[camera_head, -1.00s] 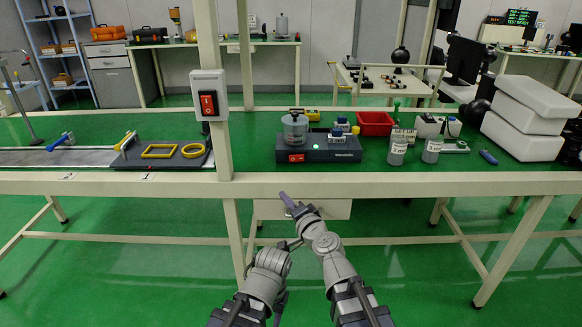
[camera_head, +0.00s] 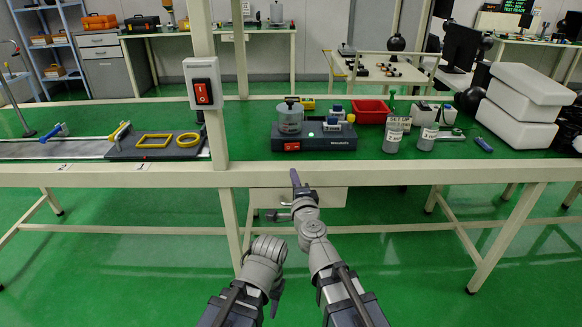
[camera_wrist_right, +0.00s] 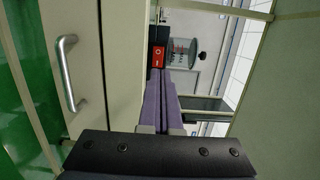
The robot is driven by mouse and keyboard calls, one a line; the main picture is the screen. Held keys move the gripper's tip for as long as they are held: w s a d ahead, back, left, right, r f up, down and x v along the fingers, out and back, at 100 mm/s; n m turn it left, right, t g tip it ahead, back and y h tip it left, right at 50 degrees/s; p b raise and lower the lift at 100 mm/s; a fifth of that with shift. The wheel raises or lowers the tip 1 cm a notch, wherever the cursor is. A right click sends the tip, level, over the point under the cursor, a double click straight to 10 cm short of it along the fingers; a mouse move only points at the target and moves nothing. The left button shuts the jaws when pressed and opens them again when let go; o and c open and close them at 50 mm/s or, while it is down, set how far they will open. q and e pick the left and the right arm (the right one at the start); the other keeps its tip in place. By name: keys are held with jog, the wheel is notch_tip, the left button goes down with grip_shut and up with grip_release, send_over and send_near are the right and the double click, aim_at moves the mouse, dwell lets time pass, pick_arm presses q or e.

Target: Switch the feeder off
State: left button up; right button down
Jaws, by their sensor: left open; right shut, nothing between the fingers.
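The dark feeder box (camera_head: 335,140) stands on the green bench with a metal bowl (camera_head: 290,117) on its left part. The red switch also shows in the right wrist view (camera_wrist_right: 158,57), just beyond the fingertips. My right gripper (camera_head: 294,176) is shut and empty, pointing up in front of the bench edge, below the switch and apart from it in the head view. My left gripper (camera_head: 275,293) hangs low before the bench, its fingers mostly hidden.
A separate box with a red rocker switch (camera_head: 203,92) is on the upright post. The bench's front rail and a drawer (camera_head: 325,197) lie near my right arm.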

aim_at(285, 147)
jog(key=w, duration=0.4)
jog(key=w+a, duration=0.1)
jog(key=w, duration=0.4)
jog(key=w+a, duration=0.1)
jog(key=w, duration=0.3)
jog(key=shift+w, duration=0.2)
jog(key=shift+w+a+m+h, duration=0.25)
jog(key=shift+w+m+h, duration=0.05)
jog(key=shift+h, duration=0.2)
jog(key=shift+d, duration=0.1)
jog(key=shift+s, duration=0.1)
